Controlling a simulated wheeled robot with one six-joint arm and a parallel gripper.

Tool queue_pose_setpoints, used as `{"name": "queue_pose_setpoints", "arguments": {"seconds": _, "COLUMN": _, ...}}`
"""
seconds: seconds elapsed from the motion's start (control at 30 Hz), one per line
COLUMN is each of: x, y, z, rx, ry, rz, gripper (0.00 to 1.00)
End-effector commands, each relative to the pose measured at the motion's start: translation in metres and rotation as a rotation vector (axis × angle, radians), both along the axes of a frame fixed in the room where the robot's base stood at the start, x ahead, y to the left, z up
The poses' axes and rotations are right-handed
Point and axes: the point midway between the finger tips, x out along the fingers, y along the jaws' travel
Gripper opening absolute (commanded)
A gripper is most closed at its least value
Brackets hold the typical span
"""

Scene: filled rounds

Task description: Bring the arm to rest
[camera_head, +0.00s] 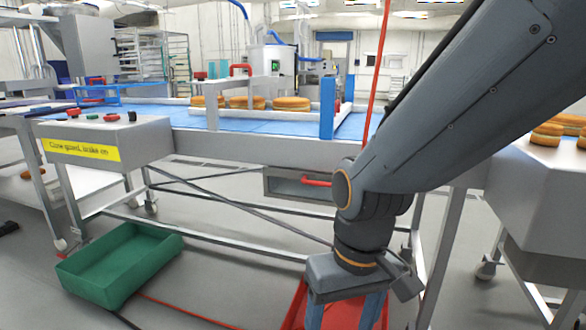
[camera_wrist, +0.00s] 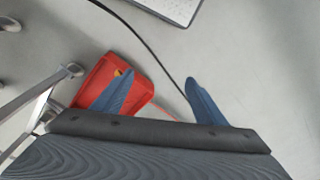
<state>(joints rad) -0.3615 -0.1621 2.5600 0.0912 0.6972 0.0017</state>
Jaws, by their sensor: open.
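My arm (camera_head: 430,120) reaches down from the upper right in the head view. My gripper (camera_head: 345,318) points down in front of the conveyor table, over a red crate (camera_head: 296,312) on the floor. In the wrist view my gripper (camera_wrist: 158,82) is open, with its two blue fingers apart and nothing between them. The red crate (camera_wrist: 82,92) lies below, partly behind the left finger. A small yellow thing shows inside it.
A blue-topped conveyor (camera_head: 170,110) carries several round filled buns (camera_head: 246,103). A control box (camera_head: 105,140) sits at its front left. A green crate (camera_head: 120,262) stands on the floor at left. More buns (camera_head: 546,135) rest on a metal surface (camera_head: 545,195) at right.

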Motion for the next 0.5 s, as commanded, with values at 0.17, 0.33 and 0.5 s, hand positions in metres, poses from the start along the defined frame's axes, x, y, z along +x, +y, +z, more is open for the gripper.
{"name": "queue_pose_setpoints", "arguments": {"seconds": 0.17, "x": -0.002, "y": -0.021, "z": 0.034, "rx": -0.013, "ry": 0.006, "rz": -0.058, "gripper": 0.66}}
{"name": "queue_pose_setpoints", "arguments": {"seconds": 0.33, "x": -0.004, "y": -0.04, "z": 0.059, "rx": -0.025, "ry": 0.01, "rz": -0.108, "gripper": 0.66}}
{"name": "queue_pose_setpoints", "arguments": {"seconds": 0.5, "x": -0.008, "y": -0.06, "z": 0.084, "rx": -0.036, "ry": 0.017, "rz": -0.159, "gripper": 0.66}}
